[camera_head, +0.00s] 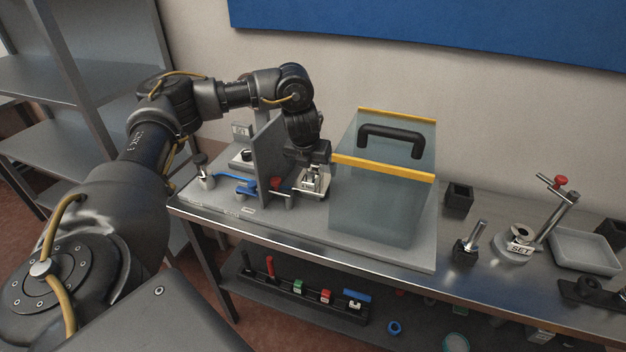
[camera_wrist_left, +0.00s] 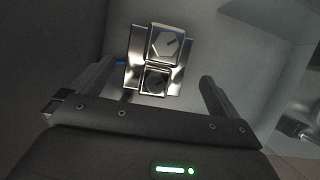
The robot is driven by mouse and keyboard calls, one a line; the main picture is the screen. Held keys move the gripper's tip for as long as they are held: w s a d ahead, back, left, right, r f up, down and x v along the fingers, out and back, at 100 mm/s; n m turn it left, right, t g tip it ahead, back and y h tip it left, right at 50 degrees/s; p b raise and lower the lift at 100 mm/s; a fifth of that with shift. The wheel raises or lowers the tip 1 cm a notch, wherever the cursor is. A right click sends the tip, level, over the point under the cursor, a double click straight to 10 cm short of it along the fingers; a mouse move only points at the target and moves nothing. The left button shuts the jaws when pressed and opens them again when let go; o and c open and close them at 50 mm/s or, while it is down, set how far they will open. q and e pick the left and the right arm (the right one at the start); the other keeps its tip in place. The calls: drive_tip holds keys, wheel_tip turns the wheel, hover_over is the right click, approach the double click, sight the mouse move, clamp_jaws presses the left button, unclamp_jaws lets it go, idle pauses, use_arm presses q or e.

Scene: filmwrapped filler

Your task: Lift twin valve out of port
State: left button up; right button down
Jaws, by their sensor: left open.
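A shiny metal block with two dark knob-like faces, which looks like the twin valve (camera_wrist_left: 154,58), shows in the left wrist view beyond my left gripper (camera_wrist_left: 158,74). The fingers are spread to either side of it, and I see no contact. In the head view the metal block (camera_head: 312,182) sits on the grey base plate, right of an upright grey panel. My left gripper (camera_head: 311,160) is open just above it and hides part of it. The port under the block is hidden. My right gripper is not in view.
The grey panel (camera_head: 270,160) stands close left of the gripper. A clear box with yellow edges and a black handle (camera_head: 391,137) stands close right. A blue lever (camera_head: 235,185) lies left of the panel. A SET post (camera_head: 545,225) and tray (camera_head: 584,251) stand at the right.

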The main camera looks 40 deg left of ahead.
sight(313, 171)
use_arm(q)
drive_tip(key=shift+f, duration=0.2)
drive_tip(key=p+x, duration=0.1)
drive_tip(key=x, duration=0.2)
drive_tip(key=shift+w+a+f+p, duration=0.2)
drive_tip(key=shift+f+p, duration=0.1)
drive_tip(key=shift+p, duration=0.05)
drive_tip(key=shift+w+f, duration=0.15)
drive_tip(key=shift+f, duration=0.35)
drive_tip(key=c, duration=1.4)
drive_tip(key=shift+w+r, duration=0.1)
drive_tip(key=shift+r, duration=0.05)
drive_tip(key=shift+c, duration=0.3)
